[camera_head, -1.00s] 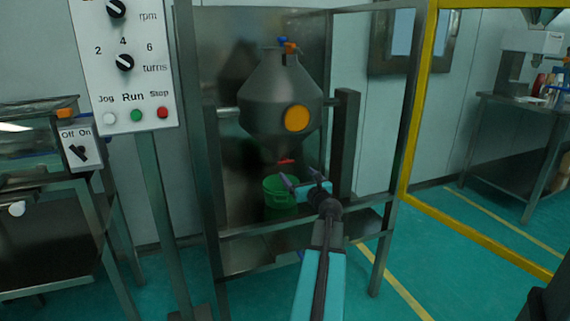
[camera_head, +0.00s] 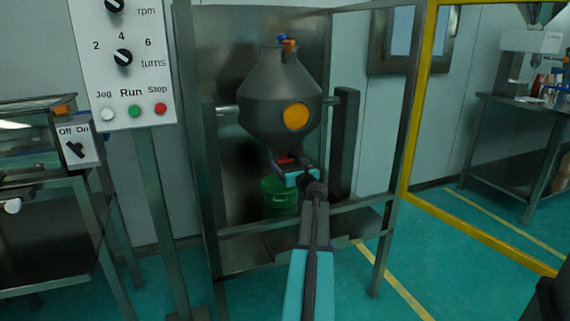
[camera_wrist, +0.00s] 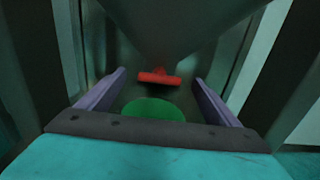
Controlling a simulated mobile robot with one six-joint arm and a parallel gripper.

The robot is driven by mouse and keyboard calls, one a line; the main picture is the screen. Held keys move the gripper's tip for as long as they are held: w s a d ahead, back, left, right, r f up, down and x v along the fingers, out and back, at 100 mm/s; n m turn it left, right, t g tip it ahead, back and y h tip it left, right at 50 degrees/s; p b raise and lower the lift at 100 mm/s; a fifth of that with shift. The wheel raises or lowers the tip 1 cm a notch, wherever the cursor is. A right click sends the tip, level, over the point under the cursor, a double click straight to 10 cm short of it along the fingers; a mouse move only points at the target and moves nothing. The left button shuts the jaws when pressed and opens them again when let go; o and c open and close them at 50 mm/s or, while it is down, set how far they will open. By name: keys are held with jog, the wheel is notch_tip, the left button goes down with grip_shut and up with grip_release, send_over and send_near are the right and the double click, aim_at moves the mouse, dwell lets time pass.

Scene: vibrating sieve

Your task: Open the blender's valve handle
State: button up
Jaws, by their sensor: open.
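The blender (camera_head: 280,95) is a grey double-cone vessel held between two posts, with an orange disc on its front. Its red valve handle (camera_wrist: 158,77) sits at the bottom tip of the cone in the wrist view, lying crosswise. It also shows small in the head view (camera_head: 287,160), just above my gripper. My gripper (camera_wrist: 158,95) is open, with one purple finger on each side of the handle in the picture. The fingers look apart from the handle, and nothing is between them in contact. How far the handle is ahead of the fingertips I cannot tell exactly.
A green bucket (camera_head: 279,196) stands under the blender outlet. A metal frame (camera_head: 300,229) surrounds the blender, with a crossbar in front below. A control panel (camera_head: 125,65) stands at left. A yellow frame (camera_head: 412,130) is at right.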

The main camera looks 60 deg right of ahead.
aim_at(286, 161)
jog(key=shift+b+x, duration=0.35)
jog(key=shift+x, duration=1.45)
jog(key=shift+c, duration=0.3)
jog(key=c, duration=1)
